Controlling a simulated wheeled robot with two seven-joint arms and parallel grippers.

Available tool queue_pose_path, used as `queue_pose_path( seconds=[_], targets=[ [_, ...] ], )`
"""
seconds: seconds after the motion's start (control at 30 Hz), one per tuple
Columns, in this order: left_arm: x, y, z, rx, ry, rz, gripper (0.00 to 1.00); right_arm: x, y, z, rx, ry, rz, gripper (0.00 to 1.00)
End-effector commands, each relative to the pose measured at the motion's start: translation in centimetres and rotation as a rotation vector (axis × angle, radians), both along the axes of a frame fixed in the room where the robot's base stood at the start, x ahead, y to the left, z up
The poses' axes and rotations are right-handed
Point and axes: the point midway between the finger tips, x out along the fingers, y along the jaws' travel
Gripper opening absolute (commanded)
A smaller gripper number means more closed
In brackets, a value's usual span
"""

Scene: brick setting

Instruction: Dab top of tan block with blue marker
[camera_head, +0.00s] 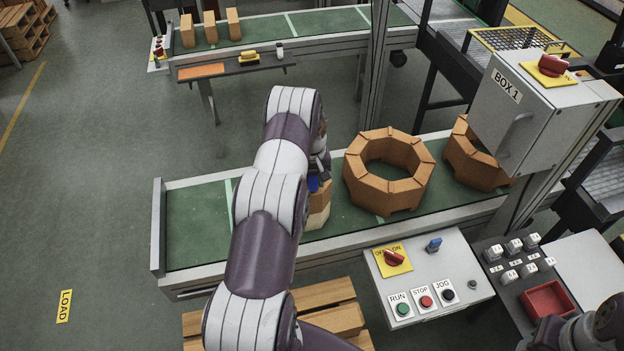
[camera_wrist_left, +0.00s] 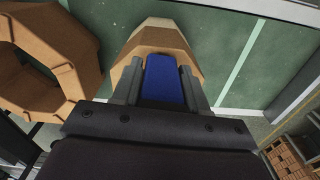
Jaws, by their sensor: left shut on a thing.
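The tan block (camera_head: 317,216) stands on the green conveyor, partly hidden behind my left arm in the head view. In the left wrist view the block (camera_wrist_left: 158,38) lies just beyond the fingertips and shows lighter and darker tan faces. My left gripper (camera_wrist_left: 163,88) is shut on the blue marker (camera_wrist_left: 165,78), which sits between its two dark fingers. In the head view the marker (camera_head: 313,184) shows as a small blue patch at the top of the block. I cannot tell whether its tip touches the block. Part of my right arm shows at the bottom right; its fingers are not clear.
A brick ring (camera_head: 365,190) stands on the conveyor (camera_head: 190,225) right of the block, with a second ring (camera_head: 462,165) beyond it. A control panel (camera_head: 455,262) stands in front, and a grey box (camera_head: 535,105) hangs at the right. The conveyor's left end is clear.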

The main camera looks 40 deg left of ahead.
Motion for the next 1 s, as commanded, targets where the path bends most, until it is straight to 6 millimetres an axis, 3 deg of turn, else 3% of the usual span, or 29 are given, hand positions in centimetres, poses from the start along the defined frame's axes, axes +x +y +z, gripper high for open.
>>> queue_pose_path(
  seconds=[1.0],
  targets=[
    [0.01, 0.02, -0.71, 0.001, -0.001, 0.0, 0.23, 0.0, 0.0, -0.8, 0.0, 0.0, 0.0, 0.43]
  ],
)
